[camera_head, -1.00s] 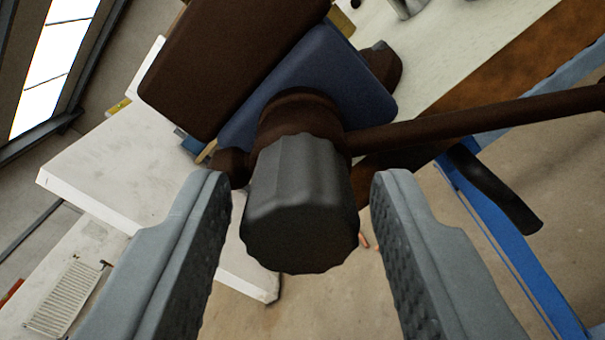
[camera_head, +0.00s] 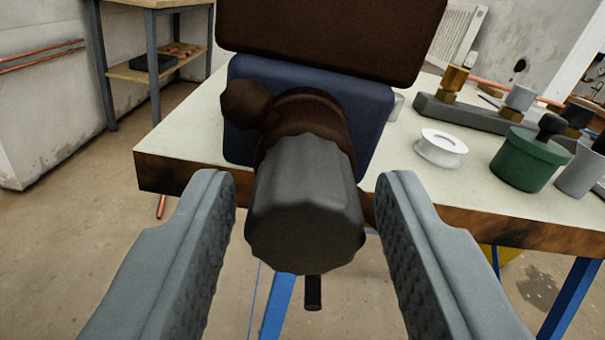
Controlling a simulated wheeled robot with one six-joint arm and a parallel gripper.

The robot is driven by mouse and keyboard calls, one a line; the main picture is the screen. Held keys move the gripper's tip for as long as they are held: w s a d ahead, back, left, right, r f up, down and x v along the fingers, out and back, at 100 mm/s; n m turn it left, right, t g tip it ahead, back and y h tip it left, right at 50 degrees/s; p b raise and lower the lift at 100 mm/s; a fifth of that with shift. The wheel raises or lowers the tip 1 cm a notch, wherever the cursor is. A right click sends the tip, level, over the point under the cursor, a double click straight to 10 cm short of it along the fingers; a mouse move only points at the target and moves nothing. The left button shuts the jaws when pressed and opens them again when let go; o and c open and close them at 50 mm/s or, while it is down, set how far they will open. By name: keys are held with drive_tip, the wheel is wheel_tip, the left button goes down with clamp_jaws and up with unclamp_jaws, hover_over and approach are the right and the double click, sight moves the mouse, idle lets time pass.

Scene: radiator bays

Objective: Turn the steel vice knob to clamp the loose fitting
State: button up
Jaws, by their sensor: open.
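The grey, ridged steel vice knob (camera_head: 305,215) is in the middle of the head view. Behind it is the vice (camera_head: 310,110), with a brown round collar, a blue block and a dark brown jaw above. A brown ball end (camera_head: 247,104) sits up and left of the knob. My gripper (camera_head: 310,195) is open, with one finger on each side of the knob. A gap shows between the knob and each finger. The loose fitting cannot be made out; the vice hides what is behind it.
The vice stands at the edge of a pale workbench (camera_head: 185,120) with blue legs. A white tape roll (camera_head: 440,148), a green pot (camera_head: 528,160) and a grey rack (camera_head: 465,118) with brass fittings are at right. A shelf unit (camera_head: 155,60) stands back left.

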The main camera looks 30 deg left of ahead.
drive_tip(key=shift+n, duration=0.6)
drive_tip(key=shift+w, duration=0.1)
